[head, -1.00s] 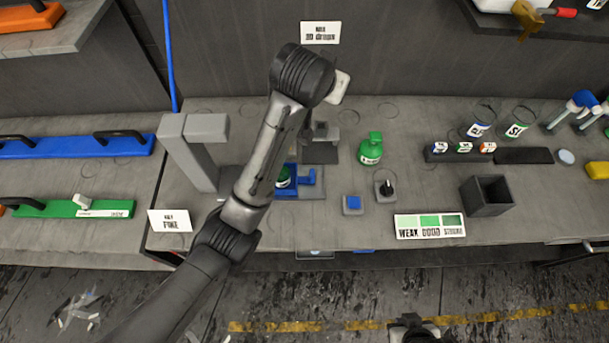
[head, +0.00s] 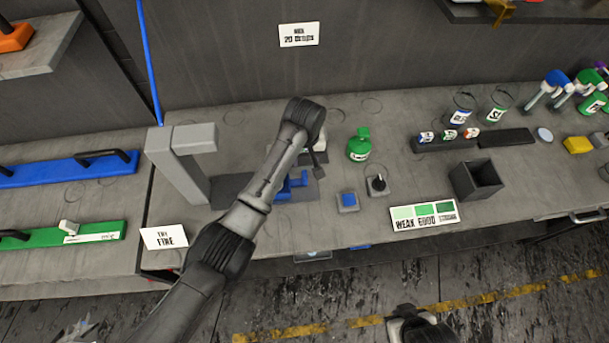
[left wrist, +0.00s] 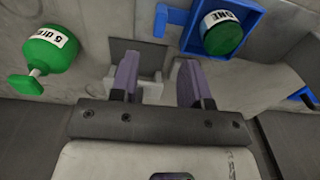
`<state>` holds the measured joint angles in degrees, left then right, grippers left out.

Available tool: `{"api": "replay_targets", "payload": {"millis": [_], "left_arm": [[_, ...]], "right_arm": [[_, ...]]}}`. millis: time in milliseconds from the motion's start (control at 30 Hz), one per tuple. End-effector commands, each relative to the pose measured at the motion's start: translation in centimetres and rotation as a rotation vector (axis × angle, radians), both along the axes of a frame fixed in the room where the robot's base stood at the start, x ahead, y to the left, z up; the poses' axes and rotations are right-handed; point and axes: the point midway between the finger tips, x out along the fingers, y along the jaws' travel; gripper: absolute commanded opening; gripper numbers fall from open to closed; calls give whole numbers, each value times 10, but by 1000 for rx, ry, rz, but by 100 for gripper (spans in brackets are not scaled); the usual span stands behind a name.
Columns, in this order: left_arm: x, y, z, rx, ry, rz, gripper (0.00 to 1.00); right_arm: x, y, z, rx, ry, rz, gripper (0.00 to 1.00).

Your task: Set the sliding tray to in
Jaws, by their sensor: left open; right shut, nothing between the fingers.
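The sliding tray (head: 296,182) is blue with a blue handle on its right side. It sits on the bench beside a grey stand and is partly hidden by my left arm in the head view. In the left wrist view the blue tray (left wrist: 258,22) holds a round jar (left wrist: 222,35) with a green top; its handle (left wrist: 170,22) sticks out left. My left gripper (head: 318,168) is near the tray's handle, apart from it. Its fingers (left wrist: 158,85) are open and empty. My right gripper (head: 418,328) is at the bottom edge, its fingertips unclear.
A green bottle (head: 359,146) stands right of the tray. A blue button (head: 347,202) and a black knob (head: 378,184) are in front. A grey arch (head: 172,165) stands left. A dark open box (head: 477,182) and colour card (head: 424,214) lie right.

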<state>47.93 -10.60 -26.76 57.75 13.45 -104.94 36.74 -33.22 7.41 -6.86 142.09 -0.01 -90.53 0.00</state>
Motion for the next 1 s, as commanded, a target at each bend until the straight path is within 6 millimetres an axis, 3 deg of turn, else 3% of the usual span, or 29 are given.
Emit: {"api": "replay_targets", "payload": {"millis": [200,500,700,1000], "left_arm": [[0,0,-44,2,1,-2,43],[0,0,-88,1,0,-3,43],[0,0,-102,0,-2,-4,43],[0,0,-106,0,-2,-4,43]], "right_arm": [[0,1,-7,4,0,-2,0],[0,3,-15,12,0,-8,0],[0,4,-17,13,0,-8,0],[0,3,-18,12,1,-7,0]]}}
